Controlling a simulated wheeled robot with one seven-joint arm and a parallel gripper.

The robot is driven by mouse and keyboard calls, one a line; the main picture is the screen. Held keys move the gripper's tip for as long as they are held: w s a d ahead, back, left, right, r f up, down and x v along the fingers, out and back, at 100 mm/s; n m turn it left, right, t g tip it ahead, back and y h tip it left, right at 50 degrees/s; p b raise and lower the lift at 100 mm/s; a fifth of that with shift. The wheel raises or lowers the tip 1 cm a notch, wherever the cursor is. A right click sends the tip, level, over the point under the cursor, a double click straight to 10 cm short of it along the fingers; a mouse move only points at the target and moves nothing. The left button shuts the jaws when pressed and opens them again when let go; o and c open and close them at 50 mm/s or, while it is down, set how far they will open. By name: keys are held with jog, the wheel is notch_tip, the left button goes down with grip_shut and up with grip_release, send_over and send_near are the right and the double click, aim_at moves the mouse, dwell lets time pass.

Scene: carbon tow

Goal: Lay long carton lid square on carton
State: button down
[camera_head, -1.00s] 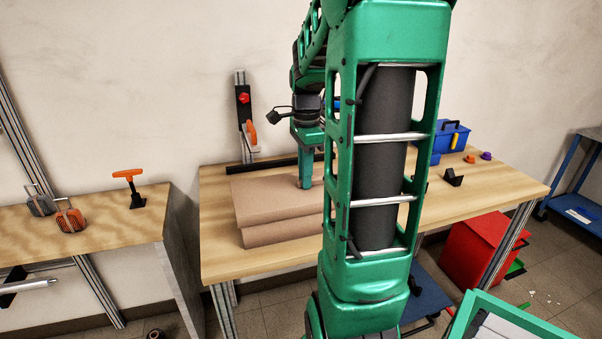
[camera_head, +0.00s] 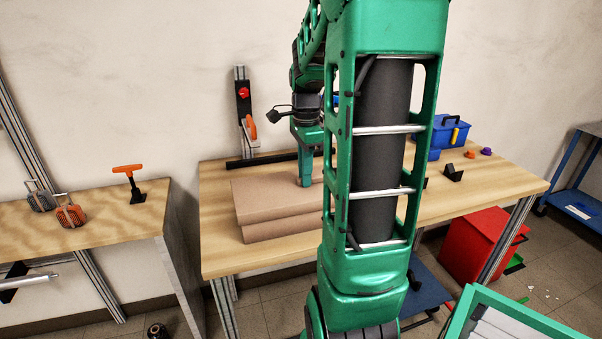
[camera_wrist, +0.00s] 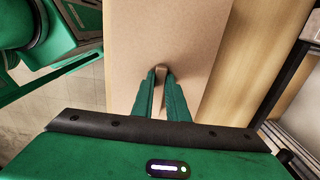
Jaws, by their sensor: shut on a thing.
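The long carton lid (camera_head: 265,195) is a flat brown cardboard piece lying over the brown carton (camera_head: 275,229) on the wooden table. The two show as two stacked brown layers, with the upper one looking slightly offset from the lower at the left end. My gripper (camera_head: 305,182) points down onto the lid's top. In the wrist view the gripper's green fingers (camera_wrist: 161,72) are closed on a small raised tab (camera_wrist: 160,78) on the lid (camera_wrist: 185,35). My arm hides the right end of lid and carton, so I cannot tell how they line up there.
A black bar (camera_head: 268,160) lies along the table's back behind the carton. A post with a red knob (camera_head: 243,92) stands there. A blue toolbox (camera_head: 449,134) sits at the back right. Bare wood (camera_head: 222,262) shows in front of the carton.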

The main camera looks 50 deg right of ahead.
jog(key=c, duration=1.7)
grip_release()
jog(key=shift+o, duration=0.2)
notch_tip(320, 180, up, 11)
jog(key=shift+f, duration=0.15)
jog(key=s+a+f+n, duration=1.2)
jog(key=s+a+n, duration=0.2)
jog(key=n, duration=0.3)
jog(key=shift+s+a+n, duration=0.3)
jog(key=shift+s+a, duration=0.1)
jog(key=shift+s, duration=0.1)
jog(key=shift+f, duration=0.1)
jog(key=shift+c, duration=0.5)
